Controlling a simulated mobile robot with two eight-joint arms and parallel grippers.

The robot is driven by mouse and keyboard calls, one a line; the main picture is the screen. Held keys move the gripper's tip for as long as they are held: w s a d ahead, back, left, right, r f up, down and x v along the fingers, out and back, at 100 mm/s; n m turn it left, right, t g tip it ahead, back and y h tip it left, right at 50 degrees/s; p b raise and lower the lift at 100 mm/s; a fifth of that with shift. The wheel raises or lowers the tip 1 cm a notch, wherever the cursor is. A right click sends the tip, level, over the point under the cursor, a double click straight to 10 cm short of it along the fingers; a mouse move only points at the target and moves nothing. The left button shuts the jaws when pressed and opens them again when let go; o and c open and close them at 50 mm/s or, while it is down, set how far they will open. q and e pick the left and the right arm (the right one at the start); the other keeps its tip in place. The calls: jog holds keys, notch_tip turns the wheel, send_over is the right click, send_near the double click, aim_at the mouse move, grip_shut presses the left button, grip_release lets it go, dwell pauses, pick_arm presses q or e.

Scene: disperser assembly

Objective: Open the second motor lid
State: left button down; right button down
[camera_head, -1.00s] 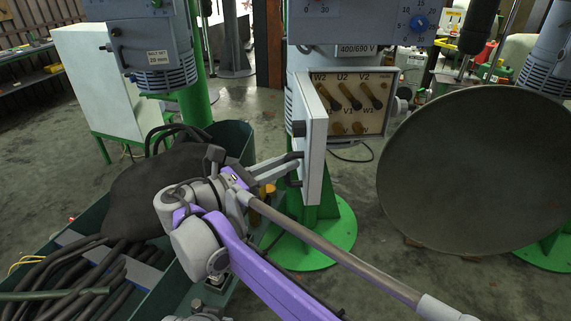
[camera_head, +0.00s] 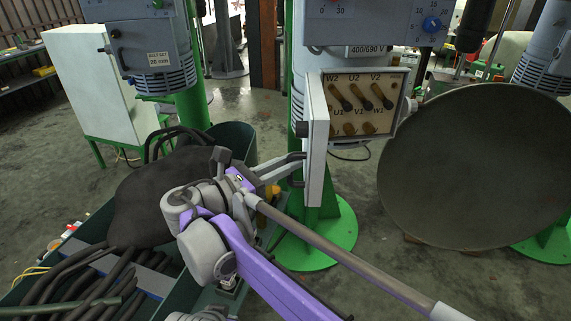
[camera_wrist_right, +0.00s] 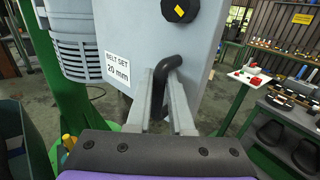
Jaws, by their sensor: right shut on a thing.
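The second motor's terminal box (camera_head: 367,105) is in the middle of the head view. Several brown terminals with black links show inside it, labelled W2, U2, V2. Its grey lid (camera_head: 317,155) stands open, swung out at the box's left side and seen nearly edge-on. In the right wrist view the lid (camera_wrist_right: 195,35) fills the upper middle, with a "BELT SET 20 mm" label and a black knob. My right gripper (camera_head: 298,160) is shut on the lid's black handle (camera_wrist_right: 163,80). My left gripper is not in view.
A large dark round disc (camera_head: 475,168) stands right of the box. Another motor (camera_head: 150,50) with a closed lid is at the left. A green bin (camera_head: 235,150) with a black bag and hoses lies at lower left. A shelf of tools (camera_wrist_right: 275,100) is in the right wrist view.

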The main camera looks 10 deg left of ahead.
jog(key=shift+w+d, duration=0.1)
jog(key=shift+w, duration=0.05)
jog(key=c, duration=1.1)
grip_release()
jog(key=shift+c, duration=0.2)
jog(key=o, duration=0.3)
jog(key=shift+w+f, duration=0.15)
jog(key=shift+w, duration=0.25)
jog(key=shift+o, duration=0.2)
jog(key=shift+s, duration=0.35)
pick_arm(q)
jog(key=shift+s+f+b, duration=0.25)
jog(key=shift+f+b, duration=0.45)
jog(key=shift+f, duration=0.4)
pick_arm(e)
jog(key=v, duration=1)
jog(key=shift+s+a, duration=0.2)
jog(key=shift+a, duration=0.1)
